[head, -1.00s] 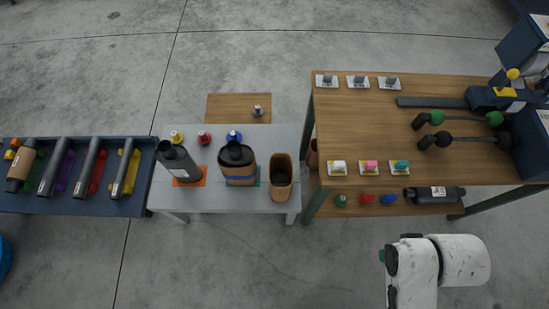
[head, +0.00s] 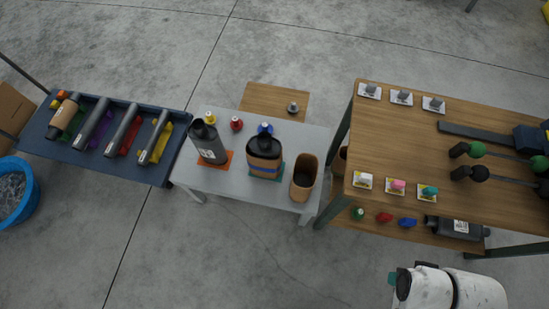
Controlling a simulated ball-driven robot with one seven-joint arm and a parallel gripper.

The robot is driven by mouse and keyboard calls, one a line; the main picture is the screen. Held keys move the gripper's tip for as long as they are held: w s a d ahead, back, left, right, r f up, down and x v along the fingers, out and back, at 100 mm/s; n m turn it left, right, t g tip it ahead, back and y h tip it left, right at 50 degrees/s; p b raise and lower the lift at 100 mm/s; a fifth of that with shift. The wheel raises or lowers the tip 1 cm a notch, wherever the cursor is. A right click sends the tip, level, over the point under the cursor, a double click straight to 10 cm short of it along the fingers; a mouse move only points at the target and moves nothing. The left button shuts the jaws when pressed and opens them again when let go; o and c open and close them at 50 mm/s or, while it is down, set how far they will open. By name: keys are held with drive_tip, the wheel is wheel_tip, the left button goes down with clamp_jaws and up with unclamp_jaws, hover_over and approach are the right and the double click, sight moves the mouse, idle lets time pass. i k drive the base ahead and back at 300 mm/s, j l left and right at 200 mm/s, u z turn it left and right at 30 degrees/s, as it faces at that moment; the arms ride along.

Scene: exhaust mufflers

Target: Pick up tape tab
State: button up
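I cannot tell for sure which thing is the tape tab; no part is clearly readable as one at this size. Small white (head: 362,181), pink (head: 397,186) and teal (head: 428,192) pieces sit on pale cards along the near edge of the wooden table (head: 400,140). A brown-wrapped dark muffler (head: 264,151) with a blue band stands on the grey table (head: 240,186). A dark muffler with a pale label (head: 208,143) stands left of it. My white arm shows at the bottom right; my gripper's fingers are not in view.
An open brown container (head: 305,176) stands at the grey table's right. A blue rack (head: 157,178) of tubes is at left, near a blue bin (head: 18,197). A low shelf (head: 350,217) holds coloured pieces and a dark muffler (head: 459,227). The floor in front is clear.

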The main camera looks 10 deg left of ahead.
sight(359, 180)
drive_tip(key=i+u, duration=0.1)
drive_tip(key=u, duration=0.25)
drive_tip(key=i+u, duration=0.15)
drive_tip(key=u, duration=0.2)
drive_tip(key=i+l+u, duration=0.1)
drive_tip(key=u, duration=0.25)
